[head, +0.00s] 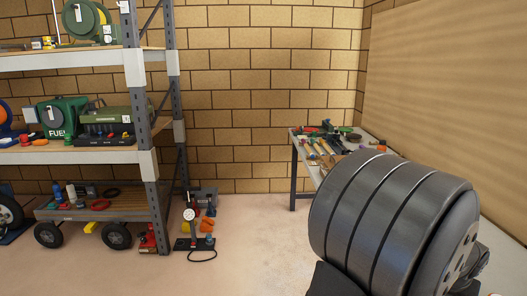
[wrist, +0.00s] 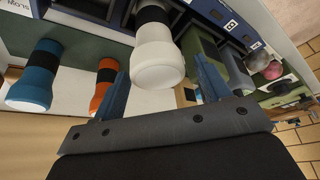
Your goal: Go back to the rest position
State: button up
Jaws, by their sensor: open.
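My gripper (wrist: 160,72) shows in the wrist view, with its two blue-grey fingers spread apart. It is open. A white torch (wrist: 157,66) with a black band appears between the fingers in the picture. I see a gap on each side of it, but I cannot tell how deep it sits between them. The head view does not show my gripper; my own dark, rounded arm link fills its lower right.
A blue torch (wrist: 33,78) and an orange torch (wrist: 104,86) lie left of the fingers. In the head view, a loaded shelf rack (head: 148,165) stands left and a tool-covered table (head: 299,152) right. Bare floor (head: 245,245) lies between them.

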jog(key=shift+f, duration=0.15)
jog(key=shift+f, duration=0.9)
jog(key=v, duration=1.1)
jog(key=x, duration=1.2)
jog(key=shift+s+a+f, duration=0.15)
jog(key=shift+f, duration=0.1)
jog(key=r, duration=0.5)
jog(key=shift+s, duration=0.3)
jog(key=s+d+r, duration=0.1)
jog(key=s+r, duration=0.6)
jog(key=s, duration=0.4)
jog(key=w+d+f, duration=0.3)
jog(key=w+d, duration=1.1)
jog(key=w, duration=0.5)
jog(key=shift+s+d+f, duration=0.1)
jog(key=shift+s+f, duration=0.05)
jog(key=shift+f, duration=1.2)
jog(key=shift+s+d+f, duration=0.1)
jog(key=shift+s+f, duration=0.05)
jog(key=shift+f, duration=1.25)
